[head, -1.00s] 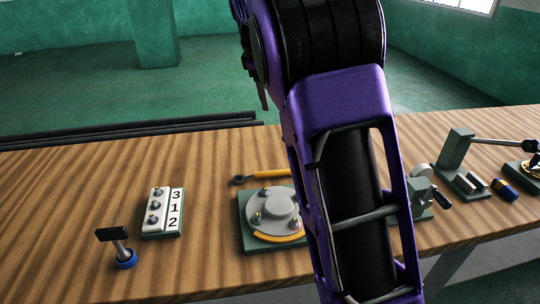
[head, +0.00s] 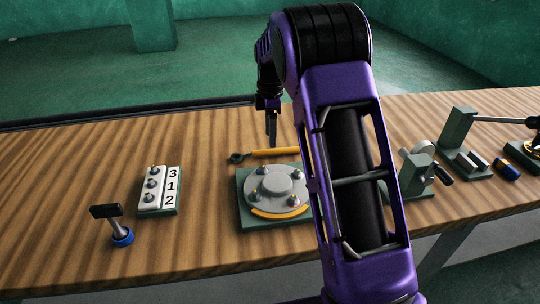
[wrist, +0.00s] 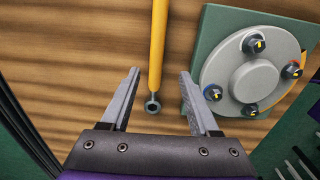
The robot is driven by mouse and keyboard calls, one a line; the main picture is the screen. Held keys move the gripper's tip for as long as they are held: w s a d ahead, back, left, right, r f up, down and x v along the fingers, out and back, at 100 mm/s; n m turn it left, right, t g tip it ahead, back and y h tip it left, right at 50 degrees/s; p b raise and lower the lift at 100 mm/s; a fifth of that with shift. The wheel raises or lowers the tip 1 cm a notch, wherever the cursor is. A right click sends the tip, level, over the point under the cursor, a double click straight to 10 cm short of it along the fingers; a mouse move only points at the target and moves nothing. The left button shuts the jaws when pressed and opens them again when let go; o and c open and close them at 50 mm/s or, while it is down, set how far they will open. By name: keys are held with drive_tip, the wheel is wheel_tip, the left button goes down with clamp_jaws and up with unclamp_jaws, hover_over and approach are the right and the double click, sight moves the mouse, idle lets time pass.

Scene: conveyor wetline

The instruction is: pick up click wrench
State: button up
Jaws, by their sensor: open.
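The click wrench (head: 272,152) lies on the wooden bench behind the round flange, with a yellow handle and a dark ring end at its left. In the wrist view the wrench (wrist: 157,45) runs upward from its ring between my finger lines. My gripper (head: 272,139) points down over the handle in the head view. In the wrist view my gripper (wrist: 160,73) is open and empty, its fingers on either side of the wrench. I cannot tell the exact height of the fingertips above the bench.
A grey flange (head: 277,186) with several bolts sits on a green plate close to the wrench. A numbered bolt block (head: 158,190) and a black-headed tool in a blue ring (head: 121,235) stand left. A green fixture (head: 415,172) stands right. The bench's left rear is clear.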

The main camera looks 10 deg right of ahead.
sight(267, 153)
drive_tip(key=shift+w+f+b, duration=0.15)
drive_tip(key=shift+f+b, duration=0.1)
drive_tip(key=shift+f, duration=1.2)
drive_tip(key=shift+w+f+b, duration=0.15)
drive_tip(key=shift+f+b, duration=0.1)
drive_tip(key=shift+f, duration=1.2)
clamp_jaws()
